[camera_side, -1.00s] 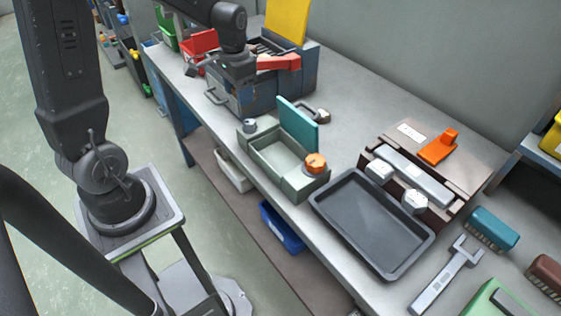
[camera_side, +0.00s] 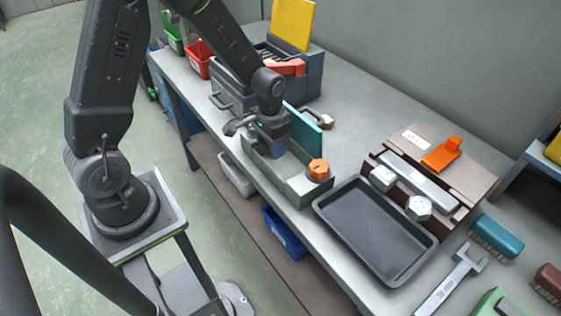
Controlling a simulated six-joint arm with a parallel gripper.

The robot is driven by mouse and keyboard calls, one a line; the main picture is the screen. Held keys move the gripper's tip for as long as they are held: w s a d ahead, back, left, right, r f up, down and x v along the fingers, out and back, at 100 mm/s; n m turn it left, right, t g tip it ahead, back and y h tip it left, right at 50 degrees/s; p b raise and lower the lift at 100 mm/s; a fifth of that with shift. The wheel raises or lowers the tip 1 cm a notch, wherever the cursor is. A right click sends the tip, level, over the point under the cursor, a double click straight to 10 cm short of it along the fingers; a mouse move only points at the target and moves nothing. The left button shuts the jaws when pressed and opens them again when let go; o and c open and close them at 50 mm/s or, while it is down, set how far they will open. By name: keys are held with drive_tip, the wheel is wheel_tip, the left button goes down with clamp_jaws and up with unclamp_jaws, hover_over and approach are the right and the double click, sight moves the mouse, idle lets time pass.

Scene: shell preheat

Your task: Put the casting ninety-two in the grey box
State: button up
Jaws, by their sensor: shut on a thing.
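My gripper (camera_side: 268,134) is over the open grey-green box (camera_side: 295,187) with a raised teal lid (camera_side: 305,132). It seems shut on a small blue-grey piece (camera_side: 279,151), which shows low in or just above the box. Its number is not readable, and I cannot tell whether it touches the box floor. Two pale faceted castings, one (camera_side: 382,178) and another (camera_side: 419,208), sit on the brown block with a silver bar; their marks are too small to read.
A black tray (camera_side: 375,229) lies right of the box. A blue-grey case (camera_side: 240,88) with a raised yellow lid (camera_side: 293,24) stands behind. An orange clip (camera_side: 442,153), a wrench (camera_side: 450,283) and a teal brush (camera_side: 496,237) lie right. Bench behind the teal lid is mostly clear.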

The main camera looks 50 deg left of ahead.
sight(280, 169)
drive_tip(key=shift+w+d+f, duration=0.35)
drive_tip(key=shift+d+f, duration=0.1)
drive_tip(key=shift+d, duration=0.1)
drive_tip(key=shift+w+d+f, duration=0.3)
drive_tip(key=shift+d+f, duration=0.1)
drive_tip(key=shift+d, duration=0.15)
drive_tip(key=shift+f, duration=1.9)
drive_tip(key=shift+f, duration=0.1)
drive_tip(key=o, duration=1)
drive_tip(key=shift+c, duration=0.2)
